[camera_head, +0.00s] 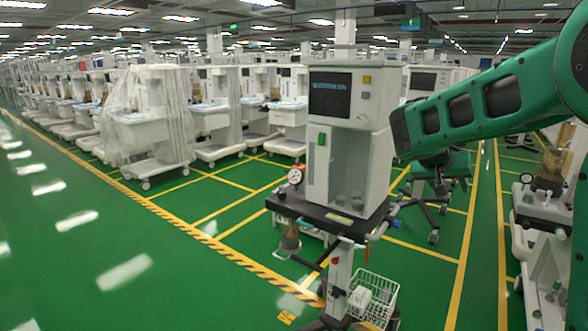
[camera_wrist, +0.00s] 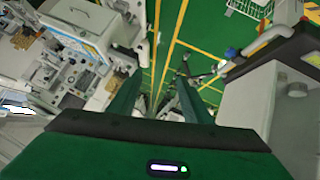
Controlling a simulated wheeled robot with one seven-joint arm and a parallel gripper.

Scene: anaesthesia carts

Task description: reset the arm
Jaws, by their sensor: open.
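My green arm comes in from the right edge of the head view and reaches left across the upper right, beside the nearest anaesthesia cart (camera_head: 348,160). My gripper (camera_wrist: 155,88) shows in the wrist view with its two green fingers apart. Nothing is seen between the fingers except the distant green floor with yellow lines. I cannot make out the fingers in the head view.
The near cart has a dark work surface (camera_head: 325,216), a gauge (camera_head: 295,176) and a white wire basket (camera_head: 372,298). Another cart stands at the right edge (camera_head: 545,255). A plastic-wrapped cart (camera_head: 150,125) and rows of carts stand behind. Green floor (camera_head: 90,250) is open at left.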

